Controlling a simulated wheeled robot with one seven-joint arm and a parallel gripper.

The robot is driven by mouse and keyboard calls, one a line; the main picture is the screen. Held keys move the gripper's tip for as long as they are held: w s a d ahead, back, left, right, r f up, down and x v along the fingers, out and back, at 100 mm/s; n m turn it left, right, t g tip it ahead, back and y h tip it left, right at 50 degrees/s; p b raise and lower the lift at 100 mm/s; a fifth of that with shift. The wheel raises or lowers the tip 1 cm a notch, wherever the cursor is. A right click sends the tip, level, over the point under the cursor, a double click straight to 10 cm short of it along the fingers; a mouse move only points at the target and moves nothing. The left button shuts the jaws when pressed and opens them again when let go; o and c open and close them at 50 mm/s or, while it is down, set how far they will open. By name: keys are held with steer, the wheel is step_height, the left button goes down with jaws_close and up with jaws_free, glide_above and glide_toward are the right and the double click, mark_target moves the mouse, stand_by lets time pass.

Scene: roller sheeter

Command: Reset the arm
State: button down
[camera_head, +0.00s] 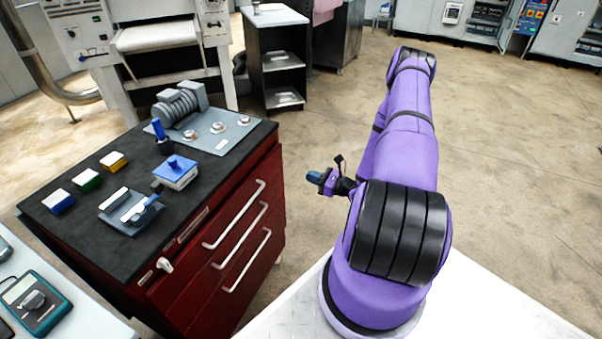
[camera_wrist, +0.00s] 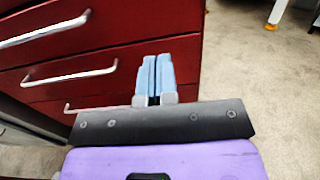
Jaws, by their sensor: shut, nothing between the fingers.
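My purple arm stands at the right in the head view, folded beside the red cabinet. My gripper (camera_head: 315,177) hangs over the floor, to the right of the cabinet and apart from it. In the wrist view my gripper (camera_wrist: 157,76) shows two blue fingers side by side, shut with nothing between them. They point toward the red drawer fronts (camera_wrist: 100,58) of the cabinet.
The red cabinet (camera_head: 215,262) has a dark top bearing a blue box (camera_head: 175,173), small coloured blocks, a grey device (camera_head: 130,212) and a plate with a motor (camera_head: 180,103). Its drawer handles (camera_head: 235,215) stick out toward my gripper. Open floor lies behind and right.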

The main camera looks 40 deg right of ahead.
steer(key=shift+s+d, duration=0.1)
steer(key=shift+s, duration=0.15)
steer(key=w+a+r+n+g+y, duration=0.25)
steer(key=a+r+n, duration=0.2)
steer(key=r, duration=0.35)
steer(key=w+a+r+n+g+y, duration=0.25)
steer(key=r+n+g+y, duration=0.2)
steer(key=r, duration=0.35)
steer(key=s+a+r+n+g+h, duration=0.1)
steer(key=s+a+r+n+g, duration=0.1)
steer(key=a+r+n+g, duration=0.45)
steer(key=s+a+r+n+g, duration=0.1)
steer(key=a+r+n, duration=0.3)
steer(key=r, duration=0.6)
steer(key=s+a+r+n+g+h, duration=0.2)
steer(key=s+a+r+n+h, duration=0.5)
steer(key=s+a+r, duration=0.4)
steer(key=s+r+n+t+h, duration=0.5)
steer(key=s+r, duration=0.4)
steer(key=s, duration=0.3)
steer(key=shift+r, duration=0.2)
steer(key=shift+a+n, duration=0.15)
steer(key=shift+n, duration=0.1)
